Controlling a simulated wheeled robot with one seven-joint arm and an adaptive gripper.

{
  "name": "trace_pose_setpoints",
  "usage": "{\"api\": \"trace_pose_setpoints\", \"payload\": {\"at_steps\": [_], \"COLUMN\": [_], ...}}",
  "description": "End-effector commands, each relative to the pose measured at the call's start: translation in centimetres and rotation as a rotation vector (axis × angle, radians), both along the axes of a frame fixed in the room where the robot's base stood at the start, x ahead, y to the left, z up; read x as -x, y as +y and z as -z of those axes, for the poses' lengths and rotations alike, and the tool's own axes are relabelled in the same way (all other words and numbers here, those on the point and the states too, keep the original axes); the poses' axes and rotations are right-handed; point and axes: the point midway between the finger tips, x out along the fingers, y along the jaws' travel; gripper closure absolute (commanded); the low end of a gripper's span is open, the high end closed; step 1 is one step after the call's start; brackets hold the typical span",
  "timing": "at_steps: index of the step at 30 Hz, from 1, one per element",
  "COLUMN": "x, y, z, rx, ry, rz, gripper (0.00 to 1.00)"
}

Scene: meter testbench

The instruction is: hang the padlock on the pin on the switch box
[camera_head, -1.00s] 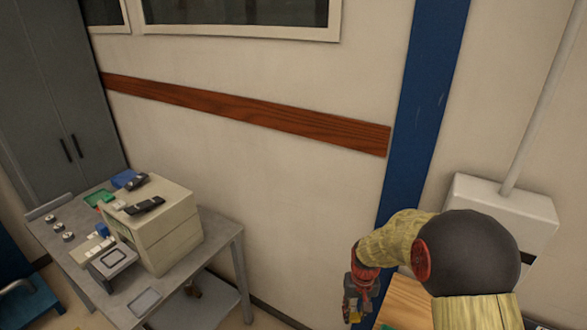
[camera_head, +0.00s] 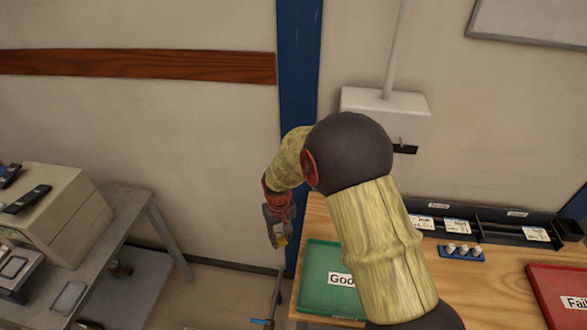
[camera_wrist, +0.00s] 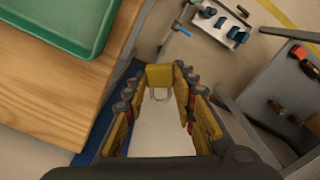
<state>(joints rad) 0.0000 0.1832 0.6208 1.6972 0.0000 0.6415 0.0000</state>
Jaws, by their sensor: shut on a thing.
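My gripper (camera_head: 279,232) hangs low, left of the wooden bench, with its fingers pointing down. In the wrist view my gripper (camera_wrist: 163,105) is shut on the padlock (camera_wrist: 160,76), a yellow body with a thin grey shackle loop between the fingers. In the head view the padlock shows only as a small yellow patch (camera_head: 282,240) at the fingertips. A pale box with a conduit, likely the switch box (camera_head: 385,102), is on the wall above the bench, right of and above my gripper. My arm covers its lower left.
The wooden bench (camera_head: 505,275) holds a green tray (camera_head: 322,255), a red tray (camera_head: 560,292), a dark rack (camera_head: 470,215) and a small blue holder (camera_head: 460,254). A grey table (camera_head: 130,220) with a beige instrument (camera_head: 65,215) stands left. A floor gap lies between the furniture.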

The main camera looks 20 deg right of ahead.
Motion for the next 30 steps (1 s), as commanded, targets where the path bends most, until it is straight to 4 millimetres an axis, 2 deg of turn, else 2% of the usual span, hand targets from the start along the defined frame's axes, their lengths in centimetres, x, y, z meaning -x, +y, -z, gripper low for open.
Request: {"api": "trace_pose_setpoints", "payload": {"at_steps": [4,7,11,14,21,27,30], "x": [-0.1,-0.1,0.1,1.5,7.5,14.2,17.6], "y": [-0.3,-1.7,-5.7,-9.8,-18.4,-23.5,-25.1], "z": [-0.4,-1.2,-3.6,-5.6,-9.4,-11.9,-12.7], "rx": [0.0,0.0,0.001,0.001,-0.002,-0.007,-0.009], "ry": [-0.001,-0.003,-0.013,-0.008,0.012,0.023,0.026], "rz": [0.006,0.033,0.111,0.194,0.391,0.524,0.572], "gripper": [1.0,1.0,1.0,1.0,1.0,1.0,1.0]}}
